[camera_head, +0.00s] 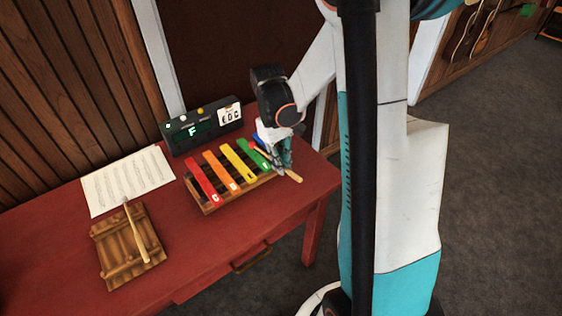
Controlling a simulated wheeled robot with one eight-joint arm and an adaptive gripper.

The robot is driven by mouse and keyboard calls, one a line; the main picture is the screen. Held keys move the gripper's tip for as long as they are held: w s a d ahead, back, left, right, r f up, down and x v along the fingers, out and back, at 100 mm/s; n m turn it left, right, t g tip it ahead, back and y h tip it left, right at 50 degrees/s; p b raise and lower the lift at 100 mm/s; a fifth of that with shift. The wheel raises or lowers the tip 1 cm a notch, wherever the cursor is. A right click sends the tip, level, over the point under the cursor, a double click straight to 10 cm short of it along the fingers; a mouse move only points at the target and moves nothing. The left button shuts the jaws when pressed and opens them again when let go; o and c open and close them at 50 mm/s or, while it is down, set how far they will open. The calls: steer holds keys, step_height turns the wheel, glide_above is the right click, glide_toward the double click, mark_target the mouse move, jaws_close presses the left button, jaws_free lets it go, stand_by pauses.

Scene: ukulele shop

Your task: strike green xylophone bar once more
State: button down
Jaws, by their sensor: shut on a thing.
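The xylophone (213,207) sits on the red table with red, orange, yellow and green bars on a wooden frame. My gripper (279,168) is over the right end of the xylophone, shut on a wooden mallet (292,176). The mallet's light handle end sticks out to the lower right. Its other end reaches toward the green bar; I cannot tell whether it touches.
A dark display box (203,130) showing "F" stands behind the xylophone. A music sheet (128,181) lies at left. A wooden rest (117,254) holds another mallet (135,232) at the front left. The red table (200,262) is clear in front of the xylophone.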

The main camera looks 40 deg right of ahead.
steer(key=shift+f, duration=0.1)
steer(key=shift+w+b+x, duration=0.2)
steer(key=shift+b+x, duration=0.75)
steer(key=shift+x, duration=0.15)
steer(key=shift+s+p+v, duration=0.2)
steer(key=shift+p+v, duration=0.55)
steer(key=shift+v, duration=0.3)
steer(key=shift+s+p+v, duration=0.25)
steer(key=shift+p+v, duration=0.45)
steer(key=shift+v, duration=0.3)
steer(key=shift+s+p+v, duration=0.2)
steer(key=shift+p+v, duration=0.55)
steer(key=shift+v, duration=0.3)
